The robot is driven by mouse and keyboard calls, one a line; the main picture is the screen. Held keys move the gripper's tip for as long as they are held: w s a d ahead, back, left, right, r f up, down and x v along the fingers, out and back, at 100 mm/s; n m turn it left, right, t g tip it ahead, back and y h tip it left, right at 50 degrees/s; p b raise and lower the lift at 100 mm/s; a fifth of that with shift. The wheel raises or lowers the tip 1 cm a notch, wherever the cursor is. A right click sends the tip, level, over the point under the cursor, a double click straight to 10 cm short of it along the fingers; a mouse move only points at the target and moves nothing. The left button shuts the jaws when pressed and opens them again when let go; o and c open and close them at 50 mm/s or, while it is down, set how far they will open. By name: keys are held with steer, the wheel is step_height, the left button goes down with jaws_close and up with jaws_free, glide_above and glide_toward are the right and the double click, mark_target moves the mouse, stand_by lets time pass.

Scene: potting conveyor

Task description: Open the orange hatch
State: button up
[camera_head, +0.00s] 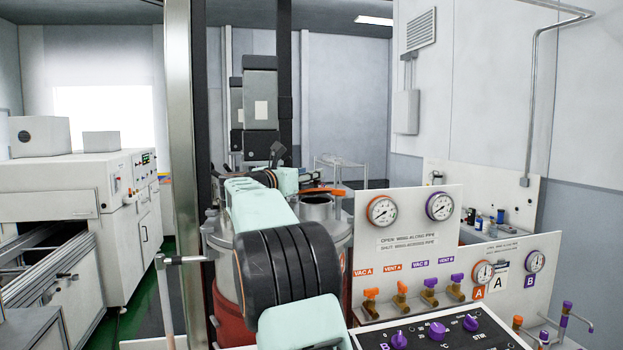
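The orange hatch (322,191) shows as a thin orange piece at the back edge of a short round metal neck (316,209) on top of the steel tank (338,232). The neck's top looks dark; I cannot tell how far the hatch is raised. My mint and black arm reaches up from the bottom middle across the tank. Its wrist end is just left of the orange piece. My gripper's fingers are not clearly seen behind the wrist, so I cannot tell whether they are open or touch the hatch.
A white panel with gauges (383,210) and orange and purple valves (401,294) stands right of the tank. A knob console (438,330) is at the front. A metal post (183,120) rises left of the tank. A white machine (75,205) stands far left.

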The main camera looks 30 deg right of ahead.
steer(key=s+a+r+b, duration=0.2)
steer(key=a+r, duration=0.1)
steer(key=a, duration=0.4)
steer(key=shift+s+a+r, duration=0.15)
steer(key=shift+s+r, duration=0.1)
steer(key=shift+s, duration=0.1)
stand_by(0.7)
steer(key=shift+a, duration=0.2)
steer(key=f+v, duration=0.1)
steer(key=v, duration=0.6)
steer(key=shift+s+f, duration=0.2)
steer(key=shift+s, duration=0.1)
steer(key=shift+d, duration=0.15)
